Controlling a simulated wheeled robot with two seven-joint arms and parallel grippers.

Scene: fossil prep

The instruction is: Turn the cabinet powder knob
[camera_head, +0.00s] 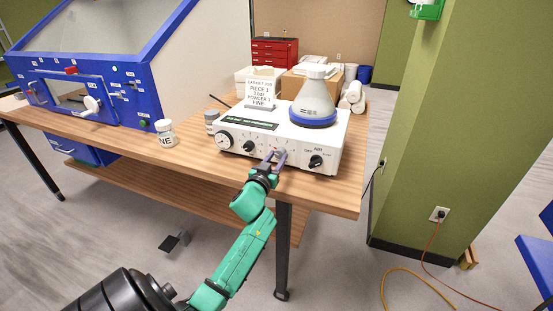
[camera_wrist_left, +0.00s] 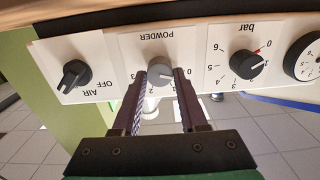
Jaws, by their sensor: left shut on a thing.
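The powder knob (camera_wrist_left: 161,70) is a round grey knob on the white front panel, below a POWDER label and beside a scale with 0, 2 and 3 visible. The wrist view is upside down. My left gripper (camera_wrist_left: 160,88) is shut on this knob, one dark finger on each side; its pointer setting is hard to read. In the head view my left gripper (camera_head: 276,158) reaches the front of the white powder unit (camera_head: 335,135), and its fingers hide most of the knob. My right gripper is out of view.
A black bar knob (camera_wrist_left: 249,65) and a black AIR knob (camera_wrist_left: 76,74) flank the powder knob. A flask-like hopper (camera_head: 315,100) tops the unit. Labelled jars (camera_head: 165,133) stand left of it, and a blue cabinet (camera_head: 135,88) farther left. The wooden table's (camera_head: 205,168) front edge is bare.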

